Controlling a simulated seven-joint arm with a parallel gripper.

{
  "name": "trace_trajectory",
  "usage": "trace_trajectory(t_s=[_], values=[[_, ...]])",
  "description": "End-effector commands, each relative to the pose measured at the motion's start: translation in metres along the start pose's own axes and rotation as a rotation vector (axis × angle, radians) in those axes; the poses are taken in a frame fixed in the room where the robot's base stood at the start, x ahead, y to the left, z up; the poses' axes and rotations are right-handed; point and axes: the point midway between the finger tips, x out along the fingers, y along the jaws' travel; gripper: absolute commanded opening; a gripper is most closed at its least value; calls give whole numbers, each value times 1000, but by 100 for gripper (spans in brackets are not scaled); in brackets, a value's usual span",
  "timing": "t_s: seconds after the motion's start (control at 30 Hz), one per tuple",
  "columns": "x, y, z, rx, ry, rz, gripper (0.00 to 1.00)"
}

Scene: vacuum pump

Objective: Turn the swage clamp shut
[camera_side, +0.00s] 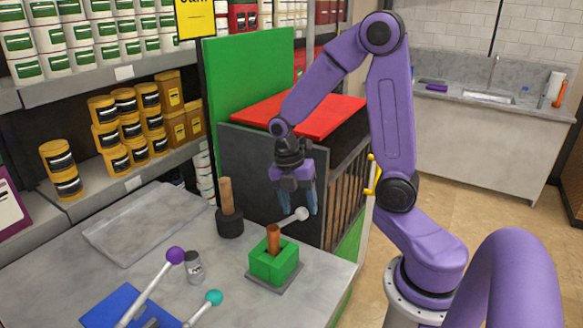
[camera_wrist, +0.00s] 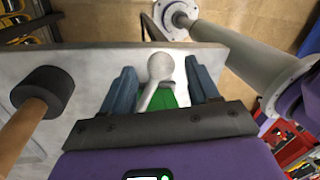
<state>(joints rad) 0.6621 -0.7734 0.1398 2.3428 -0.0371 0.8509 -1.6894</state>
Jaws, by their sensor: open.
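The swage clamp is a green block (camera_side: 274,262) on a grey plate at the table's front right. An upright copper tube (camera_side: 273,238) stands in it. Its grey lever slants up to the right and ends in a white ball knob (camera_side: 302,214). My gripper (camera_side: 311,207) is open and points down at the knob. In the wrist view the white knob (camera_wrist: 160,67) appears between the two blue fingers of my gripper (camera_wrist: 160,78), with gaps on both sides. The green block (camera_wrist: 168,98) shows behind the lever, partly hidden by the gripper.
A wooden-handled black mallet (camera_side: 229,220) stands left of the clamp. A grey cylinder (camera_side: 193,267), a purple-knobbed lever (camera_side: 175,255) and a teal-knobbed lever (camera_side: 213,297) are further left. A dark-sided cabinet with a red top (camera_side: 300,115) rises behind. The table's right edge is close.

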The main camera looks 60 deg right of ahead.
Motion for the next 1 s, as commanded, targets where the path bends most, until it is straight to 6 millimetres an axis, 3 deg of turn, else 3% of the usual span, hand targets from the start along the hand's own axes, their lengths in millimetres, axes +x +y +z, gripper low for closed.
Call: trace_trajectory(t_s=[0.6, 0.8, 1.0], values=[[-126, 1, -1, -2, -1, 7, 60], [-151, 1, 0, -3, 0, 4, 60], [-160, 0, -1, -4, 0, 1, 60]])
